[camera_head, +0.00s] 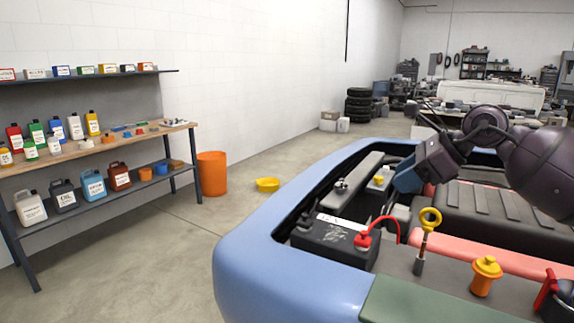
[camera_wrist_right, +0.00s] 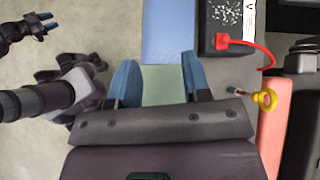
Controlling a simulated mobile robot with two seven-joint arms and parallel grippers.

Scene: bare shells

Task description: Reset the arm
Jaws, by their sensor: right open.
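My right arm (camera_head: 545,160) comes in from the right in the head view. Its right gripper (camera_head: 408,180) hangs over the open engine bay. In the right wrist view the two blue fingers of this right gripper (camera_wrist_right: 158,72) stand wide apart with nothing between them, above a blue body edge and a greenish panel. My left gripper (camera_wrist_right: 44,22) shows small at the upper left of the right wrist view, its blue fingertips apart and empty over bare floor. The left arm does not show in the head view.
The blue car body (camera_head: 245,245) surrounds the bay. A black battery (camera_head: 335,240) with a red cable, a yellow-ringed dipstick (camera_head: 430,218) and a yellow cap (camera_head: 486,268) lie close below. A shelf bench (camera_head: 110,157) with bottles and an orange bin (camera_head: 212,174) stand left. Floor between is mostly clear.

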